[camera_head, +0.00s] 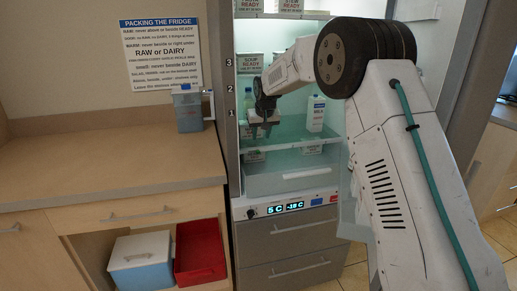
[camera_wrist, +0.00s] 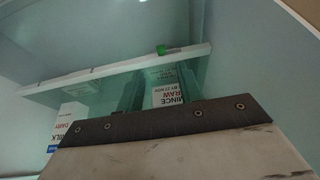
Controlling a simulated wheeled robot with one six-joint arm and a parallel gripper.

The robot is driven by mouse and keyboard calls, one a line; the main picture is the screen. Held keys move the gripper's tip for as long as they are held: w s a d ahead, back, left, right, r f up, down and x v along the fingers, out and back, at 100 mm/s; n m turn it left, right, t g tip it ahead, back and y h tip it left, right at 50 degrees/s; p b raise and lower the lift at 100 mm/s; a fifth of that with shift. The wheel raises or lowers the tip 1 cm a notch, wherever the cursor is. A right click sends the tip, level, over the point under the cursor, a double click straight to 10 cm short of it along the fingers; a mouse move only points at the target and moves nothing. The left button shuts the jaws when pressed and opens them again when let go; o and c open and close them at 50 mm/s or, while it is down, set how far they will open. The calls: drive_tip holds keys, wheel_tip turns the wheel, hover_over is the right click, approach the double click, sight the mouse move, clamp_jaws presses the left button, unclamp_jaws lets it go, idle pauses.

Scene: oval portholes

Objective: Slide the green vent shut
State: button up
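A small green tab (camera_wrist: 161,49), which looks like the green vent's slider, sits on the edge of a white shelf strip in the wrist view. I cannot make it out in the head view, nor tell how far the vent is open. My gripper (camera_head: 262,128) is inside the open fridge (camera_head: 290,181), at the middle shelf. In the wrist view its two dark fingers appear apart, with a gap between them, below the green tab. Nothing is seen held between them; a white "MINCE RAW" package (camera_wrist: 168,93) shows behind the gap.
A milk carton (camera_head: 316,113) stands right of my gripper, and it also shows in the wrist view (camera_wrist: 69,121). Glass shelves and side walls are close around. A counter (camera_head: 100,165) with a grey container (camera_head: 188,110) is to the left. A red bin (camera_head: 200,252) sits below.

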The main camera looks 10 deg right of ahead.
sight(258, 151)
drive_tip(key=x, duration=0.9)
drive_tip(key=shift+w+r, duration=0.1)
drive_tip(key=shift+w, duration=0.15)
clamp_jaws()
